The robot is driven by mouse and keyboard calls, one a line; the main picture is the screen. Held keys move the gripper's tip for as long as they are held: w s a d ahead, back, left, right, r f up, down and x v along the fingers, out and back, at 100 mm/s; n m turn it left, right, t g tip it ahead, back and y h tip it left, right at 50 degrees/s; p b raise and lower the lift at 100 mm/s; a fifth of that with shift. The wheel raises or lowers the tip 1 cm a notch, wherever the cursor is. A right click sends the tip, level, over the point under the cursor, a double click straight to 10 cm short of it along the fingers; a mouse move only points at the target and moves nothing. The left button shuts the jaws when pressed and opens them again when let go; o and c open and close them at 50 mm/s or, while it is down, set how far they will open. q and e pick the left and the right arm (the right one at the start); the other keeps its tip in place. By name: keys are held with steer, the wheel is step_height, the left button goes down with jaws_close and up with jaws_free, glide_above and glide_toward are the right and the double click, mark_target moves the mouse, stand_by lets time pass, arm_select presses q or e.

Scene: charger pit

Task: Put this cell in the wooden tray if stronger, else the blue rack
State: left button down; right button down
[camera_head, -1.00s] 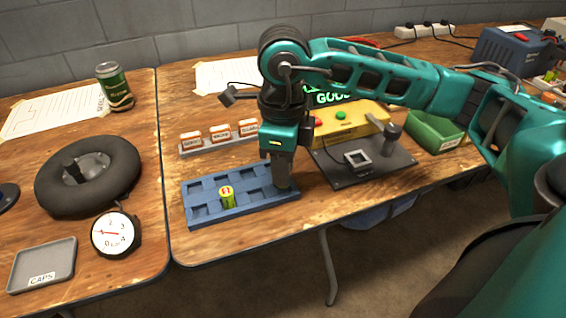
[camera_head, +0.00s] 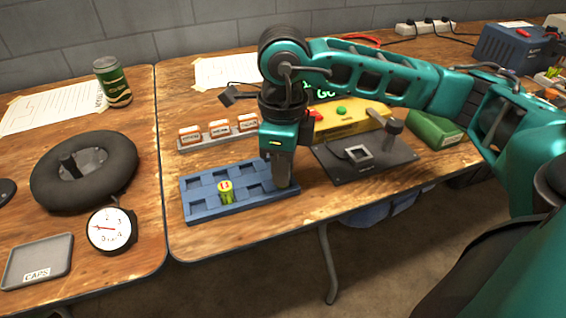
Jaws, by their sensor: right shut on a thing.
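The blue rack (camera_head: 192,213) lies on the right-hand table, with several square pockets. One yellow-green cell (camera_head: 226,190) stands in a front pocket. My right gripper (camera_head: 282,184) points down at the rack's right end. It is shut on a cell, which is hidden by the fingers. I cannot tell whether that cell touches the rack. I see no wooden tray. My left gripper is not in view.
A yellow tester (camera_head: 350,122) with a green-lit display stands behind a dark plate (camera_head: 385,165) with a square socket and a lever. Behind the rack is a strip of labelled blocks (camera_head: 220,132). A green bin (camera_head: 435,130) is at right.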

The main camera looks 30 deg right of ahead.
steer(key=shift+f+b, duration=0.3)
steer(key=shift+b, duration=0.05)
stand_by(0.3)
steer(key=c, duration=0.9)
jaws_free()
steer(key=shift+r, duration=0.1)
steer(key=shift+r+p, duration=2.45)
steer(key=shift+r, duration=1)
